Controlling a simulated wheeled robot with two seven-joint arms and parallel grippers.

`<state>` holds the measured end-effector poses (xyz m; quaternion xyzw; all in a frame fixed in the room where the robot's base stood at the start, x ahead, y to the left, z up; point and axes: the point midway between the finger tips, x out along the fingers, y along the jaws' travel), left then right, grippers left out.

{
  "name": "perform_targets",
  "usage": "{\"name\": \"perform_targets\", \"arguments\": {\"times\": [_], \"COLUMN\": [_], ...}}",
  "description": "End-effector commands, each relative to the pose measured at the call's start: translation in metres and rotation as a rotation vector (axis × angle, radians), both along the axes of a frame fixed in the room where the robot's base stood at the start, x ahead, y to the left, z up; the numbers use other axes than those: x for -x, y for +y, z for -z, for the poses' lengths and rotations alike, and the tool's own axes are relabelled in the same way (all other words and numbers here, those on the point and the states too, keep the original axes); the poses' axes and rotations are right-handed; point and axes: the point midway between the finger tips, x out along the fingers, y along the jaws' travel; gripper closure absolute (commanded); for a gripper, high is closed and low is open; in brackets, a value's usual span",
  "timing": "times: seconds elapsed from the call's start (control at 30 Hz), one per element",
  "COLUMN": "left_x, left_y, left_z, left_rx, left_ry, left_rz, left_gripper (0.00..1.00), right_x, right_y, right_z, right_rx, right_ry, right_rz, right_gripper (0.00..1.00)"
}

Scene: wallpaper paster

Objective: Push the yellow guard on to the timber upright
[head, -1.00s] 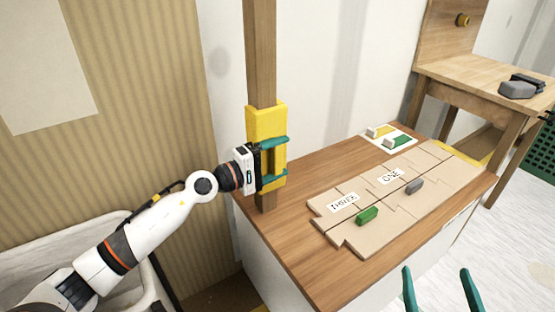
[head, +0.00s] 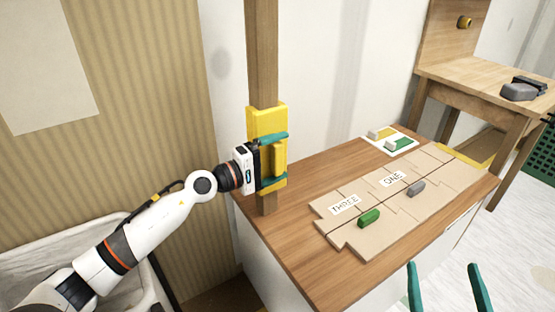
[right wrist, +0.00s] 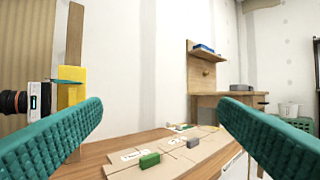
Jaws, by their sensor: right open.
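The timber upright (head: 262,60) stands vertically at the back left corner of the wooden worktop. The yellow guard (head: 254,120) is upright against it, low on the post, and covers its near faces; I cannot tell how fully it sits on. My left gripper (head: 274,160) has its teal fingers above and below a raised yellow part of the guard and appears shut on it. The guard (right wrist: 70,95) and the post (right wrist: 75,45) also show at the left of the right wrist view. My right gripper (head: 444,285) is open and empty in front of the worktop.
The worktop (head: 290,255) holds beige interlocking boards (head: 400,205) with labels THREE and ONE, a green block (head: 369,217) and a grey block (head: 416,188). A card with two small rollers (head: 388,139) lies behind. A wooden bench (head: 480,75) stands at the right.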

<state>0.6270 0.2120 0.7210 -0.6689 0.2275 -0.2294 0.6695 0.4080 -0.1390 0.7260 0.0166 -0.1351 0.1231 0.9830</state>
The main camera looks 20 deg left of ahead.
Motion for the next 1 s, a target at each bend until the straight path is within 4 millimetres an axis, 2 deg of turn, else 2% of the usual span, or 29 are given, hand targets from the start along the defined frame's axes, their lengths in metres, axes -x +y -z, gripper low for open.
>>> {"name": "perform_targets", "arguments": {"times": [0.37,1.0], "left_x": [0.001,0.008], "left_y": [-0.002,-0.011], "left_z": [0.001,0.001], "left_rx": [0.000,0.000], "left_ry": [0.003,0.004], "left_rz": [0.003,0.004], "left_gripper": [0.00,0.00], "right_x": [0.000,-0.002], "right_y": [0.000,-0.006], "right_z": [0.004,0.042], "right_rx": [0.005,0.069], "right_ry": [0.028,0.269], "right_rz": [-0.001,0.016], "right_gripper": [0.17,0.17]}}
